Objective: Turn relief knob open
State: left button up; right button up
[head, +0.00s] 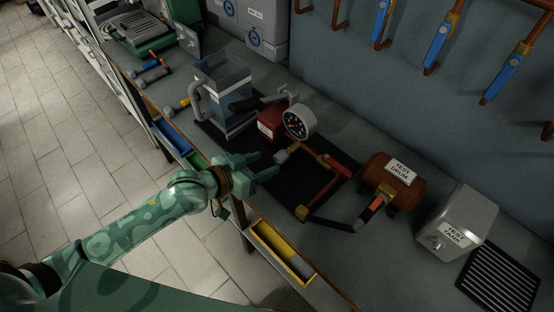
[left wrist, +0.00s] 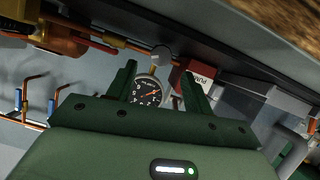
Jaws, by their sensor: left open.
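A small grey knob (head: 281,156), which looks like the relief knob, sits at the near end of the copper pipe below the gauge. It also shows in the left wrist view (left wrist: 162,54), beyond the fingertips. My right gripper is out of view.
A red pump (head: 269,121) and a clear water tank (head: 225,90) stand behind my gripper. A red lever (head: 336,165), the test drum (head: 394,181) and the test tank (head: 457,222) lie to the right. A yellow bin (head: 282,253) hangs at the bench's front edge.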

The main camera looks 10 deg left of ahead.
aim_at(277, 159)
pick_arm(q)
jog(key=b+x, duration=0.1)
jog(key=x, duration=0.3)
jog(key=shift+w+d+f, duration=0.15)
jog(key=shift+w+f, duration=0.05)
jog(key=shift+w, duration=0.1)
jog(key=shift+w+d+f, duration=0.1)
jog(key=shift+w+d, duration=0.2)
jog(key=c, duration=1)
jog(key=shift+o, duration=0.2)
jog(key=m+y+p, duration=0.1)
jog(key=p, duration=0.3)
jog(key=shift+d+r+m+t, duration=0.1)
jog(key=shift+r+m+t, duration=0.3)
jog(key=shift+f+m+p, duration=0.3)
jog(key=shift+p, duration=0.15)
jog(key=shift+f, duration=0.1)
